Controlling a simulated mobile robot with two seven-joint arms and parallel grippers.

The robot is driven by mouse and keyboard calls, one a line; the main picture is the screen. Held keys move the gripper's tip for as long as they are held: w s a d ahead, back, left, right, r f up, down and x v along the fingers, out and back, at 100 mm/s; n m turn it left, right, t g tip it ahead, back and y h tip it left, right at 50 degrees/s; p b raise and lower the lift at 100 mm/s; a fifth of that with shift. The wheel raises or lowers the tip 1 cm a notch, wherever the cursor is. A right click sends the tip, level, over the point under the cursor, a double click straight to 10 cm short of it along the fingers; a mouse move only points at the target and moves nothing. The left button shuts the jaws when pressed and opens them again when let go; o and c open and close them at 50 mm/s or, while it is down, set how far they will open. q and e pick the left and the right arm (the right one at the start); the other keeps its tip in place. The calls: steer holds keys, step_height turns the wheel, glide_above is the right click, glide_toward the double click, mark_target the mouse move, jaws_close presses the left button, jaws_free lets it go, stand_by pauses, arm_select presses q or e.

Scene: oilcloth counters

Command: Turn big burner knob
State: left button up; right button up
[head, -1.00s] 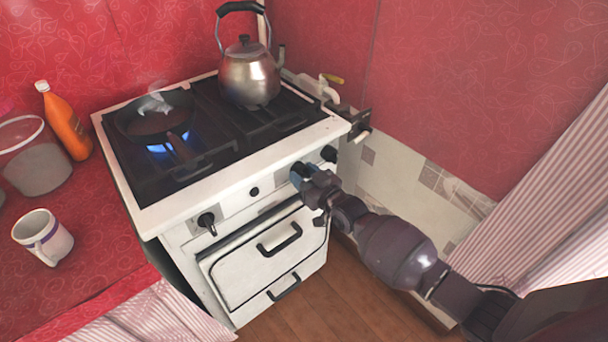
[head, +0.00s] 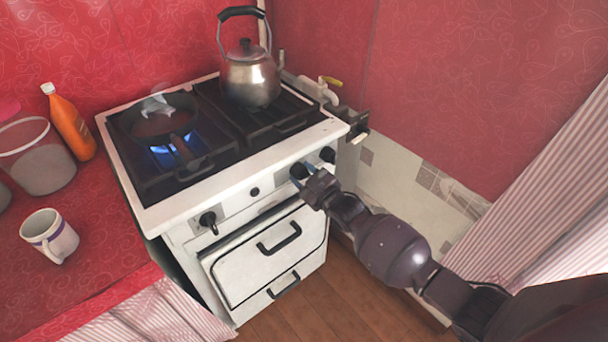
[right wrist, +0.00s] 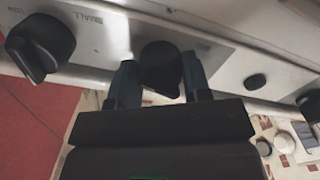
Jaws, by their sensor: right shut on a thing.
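The white stove (head: 182,214) has a row of black knobs along its front panel. My right gripper (head: 304,173) reaches in from the right and is shut on the second knob from the right (head: 297,170), here called the burner knob. In the right wrist view, the fingers (right wrist: 160,84) stand on either side of this burner knob (right wrist: 160,66). Another large knob (right wrist: 40,46) sits to its left there, beside a label that seems to read "SMALL". The held knob's own label cannot be read. My left gripper is not in view.
A pan (head: 155,121) sits over a lit blue flame (head: 166,156) on the left burner. A metal kettle (head: 250,80) stands at the back right. A mug (head: 48,236) and an orange bottle (head: 70,124) are on the red counter (head: 95,250). The oven handle (head: 279,238) lies below the knobs.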

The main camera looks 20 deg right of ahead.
steer(key=shift+n, duration=1.6)
steer(key=o, duration=0.9)
steer(key=shift+r, duration=0.15)
